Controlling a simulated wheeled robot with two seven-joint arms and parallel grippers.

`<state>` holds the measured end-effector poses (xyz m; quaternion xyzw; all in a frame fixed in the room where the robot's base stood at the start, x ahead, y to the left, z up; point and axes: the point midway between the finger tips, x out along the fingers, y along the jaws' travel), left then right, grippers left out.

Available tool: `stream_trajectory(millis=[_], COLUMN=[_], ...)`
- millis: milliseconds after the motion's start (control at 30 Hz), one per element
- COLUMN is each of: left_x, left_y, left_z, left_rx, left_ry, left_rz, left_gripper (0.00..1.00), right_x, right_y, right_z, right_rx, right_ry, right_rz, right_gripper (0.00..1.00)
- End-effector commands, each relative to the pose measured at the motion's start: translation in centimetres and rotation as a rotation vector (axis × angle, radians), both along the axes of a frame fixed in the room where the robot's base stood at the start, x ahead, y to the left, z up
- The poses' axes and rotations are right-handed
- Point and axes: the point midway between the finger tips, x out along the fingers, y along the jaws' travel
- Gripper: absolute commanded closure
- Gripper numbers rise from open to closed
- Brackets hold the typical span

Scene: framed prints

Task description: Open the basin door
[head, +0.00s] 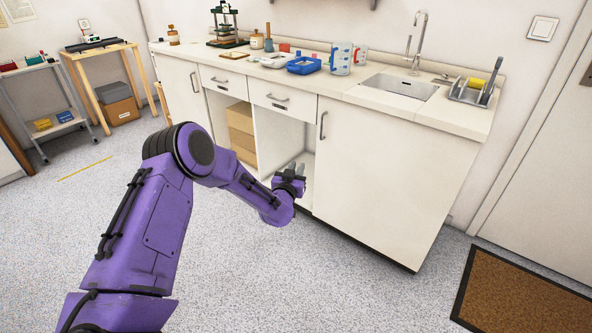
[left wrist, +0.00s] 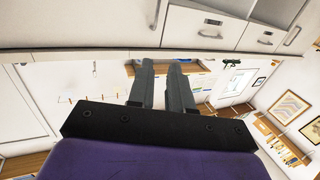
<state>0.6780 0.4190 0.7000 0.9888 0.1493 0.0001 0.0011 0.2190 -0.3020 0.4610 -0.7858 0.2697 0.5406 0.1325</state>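The basin door (head: 385,180) is the large white cabinet front below the sink basin (head: 400,87). It looks shut, flush with the cabinet. Its upright metal handle (head: 322,126) is near its top left edge. My left gripper (head: 297,166) is below and left of this handle, in front of the open bay beside the door, not touching the handle. In the left wrist view, tilted upside down, its two fingers (left wrist: 161,85) stand apart with a narrow empty gap. The door (left wrist: 75,22) and its handle (left wrist: 160,14) show at the top there. My right gripper is out of view.
Drawers (head: 280,99) and an open bay with cardboard boxes (head: 241,130) lie left of the door. The counter (head: 330,88) holds a blue tray (head: 304,65), beakers and a dish rack (head: 472,92). Floor before the door is clear. A brown mat (head: 525,292) lies right.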

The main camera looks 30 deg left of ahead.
Motion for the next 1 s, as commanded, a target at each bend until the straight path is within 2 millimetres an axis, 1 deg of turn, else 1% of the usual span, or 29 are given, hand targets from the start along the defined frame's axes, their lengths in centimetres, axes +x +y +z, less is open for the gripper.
stream_trajectory(millis=[267,367,467,700,800,900,1000], left_x=[0.0,-0.3,-1.7,-7.2,-8.8,-9.8,-10.1], left_y=[0.0,-0.1,-0.6,-2.3,-2.8,-3.0,-3.1], left_z=[0.0,0.0,0.1,0.0,0.0,0.0,0.0], left_rx=[0.0,0.0,0.001,0.0,0.001,0.0,0.0], left_ry=[0.0,0.001,0.001,0.002,0.001,0.0,0.0], left_rz=[0.0,-0.001,-0.002,-0.003,-0.002,0.0,0.0], left_gripper=[0.63,0.63,0.63,0.63,0.63,0.63,0.63], right_x=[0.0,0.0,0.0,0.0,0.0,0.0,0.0], right_y=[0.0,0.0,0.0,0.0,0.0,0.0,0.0], right_z=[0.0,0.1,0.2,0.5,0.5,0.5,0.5], right_rx=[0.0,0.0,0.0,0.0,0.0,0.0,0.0], right_ry=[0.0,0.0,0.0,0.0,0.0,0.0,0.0], right_rz=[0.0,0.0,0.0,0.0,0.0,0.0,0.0], right_gripper=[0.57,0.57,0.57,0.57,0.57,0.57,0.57])
